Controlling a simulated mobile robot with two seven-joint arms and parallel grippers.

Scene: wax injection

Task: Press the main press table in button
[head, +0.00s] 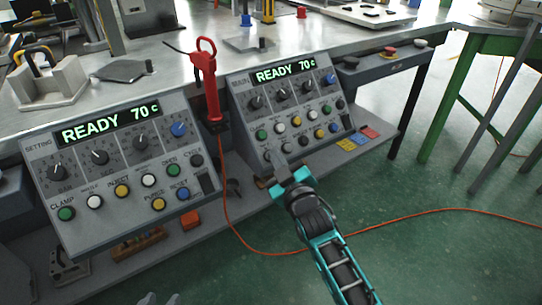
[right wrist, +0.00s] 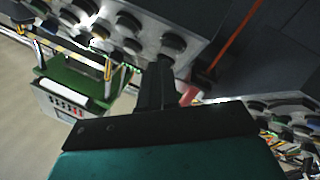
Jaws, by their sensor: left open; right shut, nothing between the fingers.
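The MAIN control panel (head: 246,125) stands at the table's front edge, its display reading READY 70 C. Below its knobs are rows of coloured buttons, with a green button (head: 262,134) at the left. The labels are too small to read, so I cannot tell which is the press table in button. My right gripper (head: 273,157) is shut and empty, its tips at the panel's lower left; contact is unclear. In the right wrist view its dark fingers (right wrist: 160,70) reach among round panel controls. My left gripper (head: 158,299) barely shows at the bottom edge, with its tips apart.
The SETTING panel (head: 117,165) stands to the left. A red handheld tool (head: 206,82) stands between the panels, and its orange cable (head: 370,227) runs over the floor. A lower shelf (head: 205,215) is below the panels.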

